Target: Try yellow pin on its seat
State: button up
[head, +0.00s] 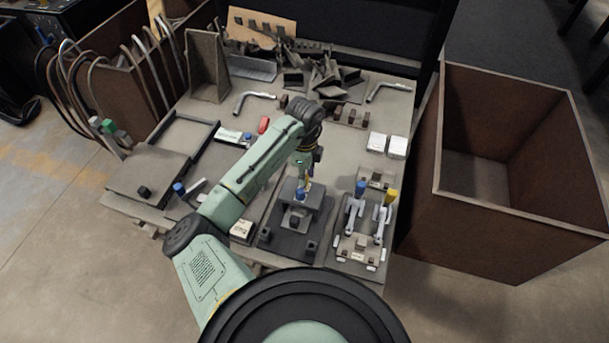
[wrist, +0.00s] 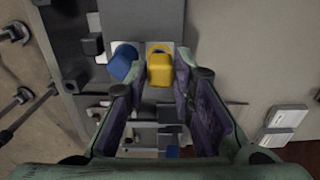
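The yellow pin (wrist: 160,68) shows between the fingertips of my gripper (wrist: 162,72) in the wrist view, with the fingers close on both sides of it. In the head view my gripper (head: 307,172) points down over a dark grey fixture (head: 287,240), with a little yellow showing at its tips. A blue pin (head: 300,194) stands on the fixture's raised block, beside the gripper. It also shows in the wrist view (wrist: 124,62), left of the yellow pin. The yellow pin's lower end and its seat are hidden, so I cannot tell whether they touch.
Right of the fixture is a clamp plate with a blue handle (head: 360,188) and a yellow handle (head: 391,197). Two white blocks (head: 387,144) lie behind it. A large open brown bin (head: 520,235) stands at the right. Grey scraps (head: 325,75) are piled at the back.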

jog(key=o, duration=0.3)
jog(key=shift+f, duration=0.1)
notch_tip(320, 180, up, 12)
jog(key=shift+r, duration=0.1)
dwell(0.5)
dwell(2.8)
